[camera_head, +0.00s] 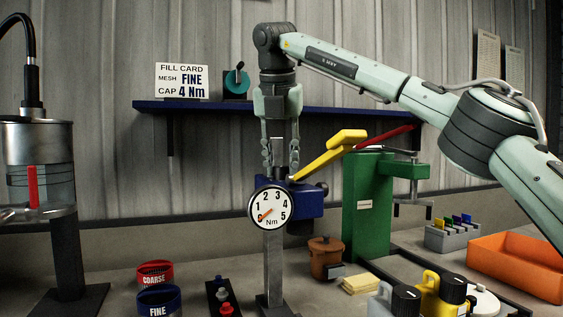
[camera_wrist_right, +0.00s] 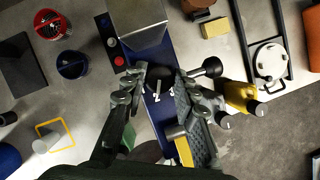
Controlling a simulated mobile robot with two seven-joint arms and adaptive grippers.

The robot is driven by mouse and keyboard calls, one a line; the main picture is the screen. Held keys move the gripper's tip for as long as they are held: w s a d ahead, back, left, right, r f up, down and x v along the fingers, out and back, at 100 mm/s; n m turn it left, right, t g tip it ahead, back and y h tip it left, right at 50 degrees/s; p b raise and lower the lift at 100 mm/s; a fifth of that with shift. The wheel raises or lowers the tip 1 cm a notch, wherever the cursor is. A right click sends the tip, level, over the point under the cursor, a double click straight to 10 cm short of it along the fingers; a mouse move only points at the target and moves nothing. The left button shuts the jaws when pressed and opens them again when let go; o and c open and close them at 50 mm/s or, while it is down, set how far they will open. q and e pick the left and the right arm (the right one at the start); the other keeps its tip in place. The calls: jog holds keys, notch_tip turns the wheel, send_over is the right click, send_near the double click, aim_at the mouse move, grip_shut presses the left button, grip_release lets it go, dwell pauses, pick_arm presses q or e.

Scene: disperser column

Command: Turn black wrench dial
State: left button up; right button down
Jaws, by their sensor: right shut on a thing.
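The blue wrench unit (camera_head: 305,203) stands on a grey post and carries a round white Nm gauge (camera_head: 271,208). The gauge's orange needle points near 0, at the lower left. My right gripper (camera_head: 280,165) points straight down over the top of the unit. In the right wrist view, the black dial (camera_wrist_right: 156,84) sits on the blue top by white numbers, between the fingertips of my right gripper (camera_wrist_right: 160,82). The fingers are shut on it, partly hiding it. A black ball knob (camera_wrist_right: 212,67) sticks out of the unit's side. My left gripper is not in view.
A blue shelf (camera_head: 220,107) with a fill card (camera_head: 181,80) is behind.

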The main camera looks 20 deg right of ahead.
jog(key=shift+d+n+y, duration=0.15)
jog(key=shift+n+y, duration=0.65)
jog(key=shift+n, duration=1.3)
jog(key=n+y, duration=0.2)
jog(key=n, duration=0.3)
jog(key=n+y, duration=0.1)
jog(key=n, duration=0.2)
jog(key=n+g, duration=0.1)
jog(key=n, duration=0.1)
jog(key=shift+w+d+n+y, duration=0.15)
jog(key=shift+n+y, duration=0.25)
jog(key=shift+n+g+y, duration=0.3)
jog(key=shift+n+g, duration=0.8)
jog(key=shift+n, duration=1.4)
jog(key=c, duration=1.2)
grip_release()
